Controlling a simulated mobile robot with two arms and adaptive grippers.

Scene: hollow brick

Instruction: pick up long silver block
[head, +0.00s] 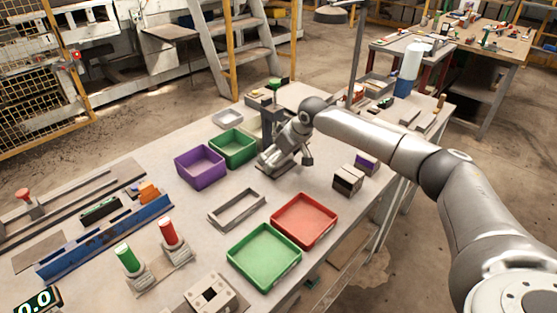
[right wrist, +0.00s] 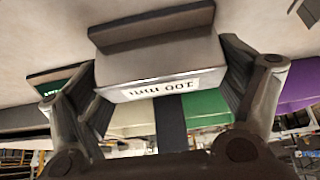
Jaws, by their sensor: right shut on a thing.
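In the head view my right gripper (head: 275,158) is low over the table, beside the green bin. The block is mostly hidden there by the gripper. A dark grey bar lies along the block's far side in the wrist view; I cannot tell whether they touch. My left gripper is not in view.
A purple bin (head: 200,167) and a green bin (head: 233,147) stand left of the gripper. A dark post (head: 267,122) rises just behind it. Red (head: 304,221) and green (head: 264,257) trays and a grey frame (head: 237,209) lie nearer. Small blocks (head: 348,180) sit at right.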

